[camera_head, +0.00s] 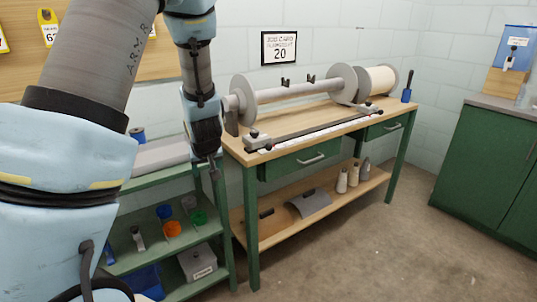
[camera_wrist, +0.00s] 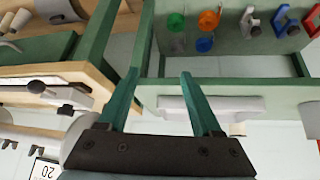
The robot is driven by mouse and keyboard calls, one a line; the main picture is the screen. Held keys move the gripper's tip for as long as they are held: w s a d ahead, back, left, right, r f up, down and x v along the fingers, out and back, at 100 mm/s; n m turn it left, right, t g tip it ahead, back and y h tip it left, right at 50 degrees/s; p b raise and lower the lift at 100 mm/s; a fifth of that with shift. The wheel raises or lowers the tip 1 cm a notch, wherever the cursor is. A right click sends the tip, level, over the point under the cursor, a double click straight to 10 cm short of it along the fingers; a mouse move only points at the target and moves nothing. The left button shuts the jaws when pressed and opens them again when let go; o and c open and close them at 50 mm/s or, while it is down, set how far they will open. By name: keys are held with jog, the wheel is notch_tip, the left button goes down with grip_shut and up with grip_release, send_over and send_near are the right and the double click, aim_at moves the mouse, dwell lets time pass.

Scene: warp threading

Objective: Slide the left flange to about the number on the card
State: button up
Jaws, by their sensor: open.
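The card (camera_head: 280,48) on the wall reads 20. The left flange (camera_head: 243,100) is a grey disc at the left end of the horizontal beam (camera_head: 285,93); the right flange (camera_head: 342,82) stands farther along it. A pale ruler strip (camera_head: 315,133) runs along the bench front; its numbers are too small to read. My gripper (camera_head: 213,172) points down, left of the left flange and apart from it. In the wrist view my gripper (camera_wrist: 163,82) is open, with nothing between its green fingers. The card also shows there, upside down (camera_wrist: 45,169).
The wooden bench (camera_head: 235,152) has green drawers and a lower shelf with cones (camera_head: 341,181). A green shelf unit (camera_head: 150,258) with coloured cups stands below my arm at left. A green cabinet (camera_head: 490,160) is at right. The floor (camera_head: 370,250) in front is clear.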

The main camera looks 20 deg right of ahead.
jog(key=w+d+f+t+b, duration=0.1)
jog(key=w+d+f+t, duration=0.2)
jog(key=d, duration=0.4)
jog(key=m+t+b, duration=0.2)
jog(key=t+b, duration=0.2)
jog(key=t, duration=0.4)
send_near(271, 149)
jog(key=shift+y, duration=0.3)
jog(key=w+p, duration=0.2)
jog(key=w, duration=0.9)
jog(key=shift+w, duration=0.25)
jog(key=shift+c, duration=0.2)
grip_shut()
jog(key=shift+d, duration=0.1)
